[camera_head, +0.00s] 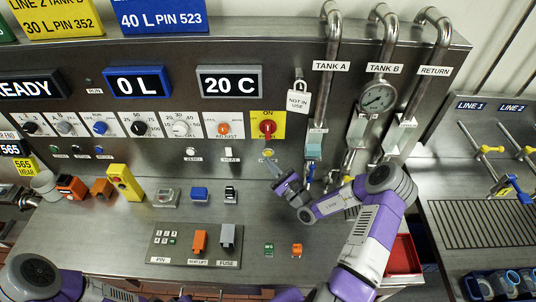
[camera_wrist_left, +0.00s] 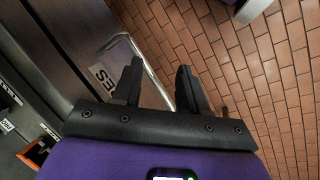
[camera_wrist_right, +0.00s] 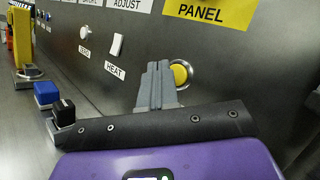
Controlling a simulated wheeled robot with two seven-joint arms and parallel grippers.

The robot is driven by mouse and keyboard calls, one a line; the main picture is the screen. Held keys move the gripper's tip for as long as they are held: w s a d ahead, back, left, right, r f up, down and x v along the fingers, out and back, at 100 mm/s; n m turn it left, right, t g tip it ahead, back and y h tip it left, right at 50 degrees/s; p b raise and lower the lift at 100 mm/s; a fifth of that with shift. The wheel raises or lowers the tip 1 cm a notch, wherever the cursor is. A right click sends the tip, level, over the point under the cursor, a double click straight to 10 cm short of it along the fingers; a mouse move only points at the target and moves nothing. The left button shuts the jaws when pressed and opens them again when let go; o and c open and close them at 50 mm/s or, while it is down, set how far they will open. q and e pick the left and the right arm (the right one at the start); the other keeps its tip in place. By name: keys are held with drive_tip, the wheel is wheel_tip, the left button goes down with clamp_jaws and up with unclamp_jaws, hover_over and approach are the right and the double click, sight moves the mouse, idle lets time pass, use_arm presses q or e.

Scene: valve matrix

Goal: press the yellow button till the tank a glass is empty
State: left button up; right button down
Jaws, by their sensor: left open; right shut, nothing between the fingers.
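The yellow button (camera_head: 268,153) sits on the upright steel panel under the red-knob switch. It also shows in the right wrist view (camera_wrist_right: 181,74), round in a metal ring. My right gripper (camera_head: 271,166) is shut and empty, its tips just in front of the button. In the right wrist view the shut fingers (camera_wrist_right: 158,68) overlap the button's left edge; I cannot tell whether they touch it. The tank A glass (camera_head: 314,148) hangs under the TANK A pipe and shows pale teal; its exact level is too small to read. My left gripper (camera_wrist_left: 156,75) is open and empty.
White HEAT switch (camera_wrist_right: 116,45) is left of the button. The tank B gauge (camera_head: 377,97) and pipes stand right of tank A. Several small blocks, including a yellow box (camera_head: 125,183), stand on the counter. Below my left gripper are a steel rail and brick floor (camera_wrist_left: 255,75).

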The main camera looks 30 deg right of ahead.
drive_tip(key=shift+w, duration=0.1)
drive_tip(key=shift+w+d, duration=0.2)
drive_tip(key=shift+w, duration=0.1)
drive_tip(key=shift+w+d, duration=0.25)
drive_tip(key=shift+w, duration=0.1)
idle(1.0)
drive_tip(key=shift+s, duration=0.1)
drive_tip(key=shift+s+a+p, duration=0.45)
drive_tip(key=shift+s+p, duration=0.05)
drive_tip(key=shift+s, duration=0.15)
drive_tip(key=s+a, duration=0.1)
drive_tip(key=s+p, duration=0.1)
drive_tip(key=s, duration=0.1)
drive_tip(key=s+a+p, duration=0.1)
drive_tip(key=shift+s+a, duration=0.15)
drive_tip(key=shift+a, duration=0.15)
